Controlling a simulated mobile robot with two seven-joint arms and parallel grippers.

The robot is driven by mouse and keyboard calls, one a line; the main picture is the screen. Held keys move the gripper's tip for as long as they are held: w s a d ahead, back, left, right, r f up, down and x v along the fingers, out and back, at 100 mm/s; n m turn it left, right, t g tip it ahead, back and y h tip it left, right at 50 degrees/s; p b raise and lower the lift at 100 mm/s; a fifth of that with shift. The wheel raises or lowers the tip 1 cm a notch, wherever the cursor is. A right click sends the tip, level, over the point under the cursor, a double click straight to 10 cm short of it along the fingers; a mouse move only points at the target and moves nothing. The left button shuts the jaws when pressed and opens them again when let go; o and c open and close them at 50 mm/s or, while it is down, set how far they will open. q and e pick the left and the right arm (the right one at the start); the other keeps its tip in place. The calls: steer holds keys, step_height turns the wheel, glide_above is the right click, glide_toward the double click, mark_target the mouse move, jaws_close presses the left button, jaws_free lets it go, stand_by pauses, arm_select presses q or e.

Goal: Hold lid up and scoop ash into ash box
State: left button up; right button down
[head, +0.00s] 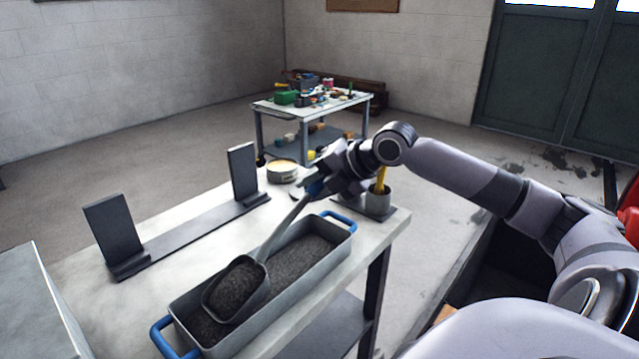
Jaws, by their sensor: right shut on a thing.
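My right gripper (322,184) is shut on the handle of a grey metal scoop (278,236). The scoop's bowl is heaped with dark ash (238,286) and is low in a long grey pan (318,262) with blue end handles. The pan holds more dark ash; I cannot tell whether the bowl touches it. The pan stands on a light table. A plain grey box-like surface (32,300) shows at the lower left; I cannot tell whether it is the ash box. No lid can be made out. My left gripper is not in view.
A dark stand with two uprights (195,235) stands on the table (90,270) left of the pan. A round tin (283,170) and a grey cup (379,200) with a yellow-handled tool are near the back edge. A cluttered cart (262,104) stands farther back.

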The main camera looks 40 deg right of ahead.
steer(key=shift+a+f, duration=0.2)
steer(key=shift+a, duration=0.15)
arm_select(q)
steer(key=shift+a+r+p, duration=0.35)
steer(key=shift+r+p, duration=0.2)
steer(key=shift+p, duration=0.55)
arm_select(e)
steer(key=d+r+m+y, duration=0.2)
steer(key=d+r+y, duration=0.1)
steer(key=d+r, duration=0.1)
steer(key=shift+w+d+r, duration=0.2)
steer(key=shift+d, duration=0.3)
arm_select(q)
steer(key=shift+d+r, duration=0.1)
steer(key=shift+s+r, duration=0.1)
arm_select(e)
steer(key=shift+a, duration=0.1)
